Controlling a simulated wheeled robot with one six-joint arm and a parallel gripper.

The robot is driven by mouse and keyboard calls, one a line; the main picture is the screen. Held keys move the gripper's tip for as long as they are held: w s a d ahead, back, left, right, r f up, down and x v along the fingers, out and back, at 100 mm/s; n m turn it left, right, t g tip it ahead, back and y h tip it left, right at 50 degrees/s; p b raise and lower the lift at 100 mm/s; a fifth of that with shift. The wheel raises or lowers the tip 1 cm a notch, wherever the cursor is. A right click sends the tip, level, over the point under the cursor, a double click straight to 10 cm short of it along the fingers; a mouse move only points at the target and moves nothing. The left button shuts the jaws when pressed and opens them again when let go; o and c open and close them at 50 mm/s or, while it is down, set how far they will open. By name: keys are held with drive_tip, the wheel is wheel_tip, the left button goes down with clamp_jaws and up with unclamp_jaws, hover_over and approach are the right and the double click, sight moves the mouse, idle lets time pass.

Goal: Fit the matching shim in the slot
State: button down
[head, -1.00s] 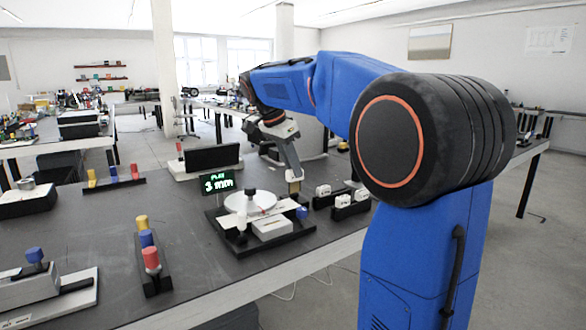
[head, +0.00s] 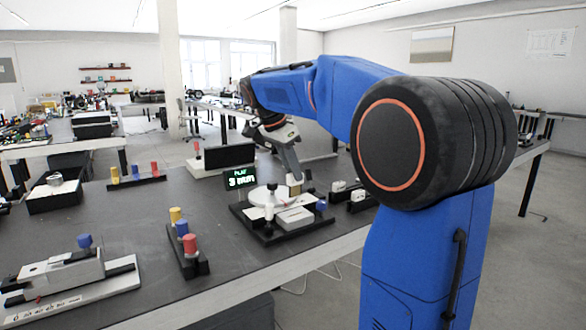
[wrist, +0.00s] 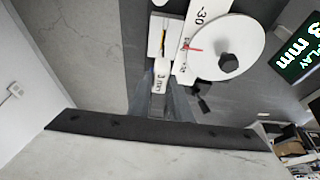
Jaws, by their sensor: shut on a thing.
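My gripper (wrist: 168,104) is shut on a white shim marked 3 mm (wrist: 160,77), which shows between the fingers in the wrist view. Just beyond the shim is a white block (wrist: 154,38) with a narrow dark and yellow slot (wrist: 164,40). I cannot tell whether the shim touches the block. A round white dial (wrist: 230,62) with a red pointer and black knob stands to the right of the block. In the head view my gripper (head: 294,186) is beside the dial fixture (head: 270,235).
White pieces stand in black holders (head: 362,205) right of the fixture, partly hidden by my arm. A rack with yellow, blue and red knobs (head: 187,250) stands left of it, and a slide device (head: 70,278) at the far left. Bare tabletop (head: 135,215) lies between.

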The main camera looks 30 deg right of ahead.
sight(293, 185)
drive_tip(key=shift+f, duration=2.45)
drive_tip(key=shift+f, duration=2.05)
drive_tip(key=c, duration=1.5)
unclamp_jaws()
drive_tip(key=shift+c, duration=0.2)
drive_tip(key=shift+r, duration=0.1)
drive_tip(key=v, duration=1.7)
drive_tip(key=shift+r, duration=0.1)
drive_tip(key=s+a+f+n+t+y, duration=0.2)
drive_tip(key=s+a+f+n, duration=0.2)
drive_tip(key=s+f+n, duration=0.4)
drive_tip(key=s+a+f+n+t+y, duration=0.2)
drive_tip(key=s+f+n, duration=0.7)
drive_tip(key=s+f, duration=1.1)
drive_tip(key=shift+s+a+f+n+t+y, duration=0.35)
drive_tip(key=shift+s+a, duration=0.65)
drive_tip(key=shift+a, duration=0.2)
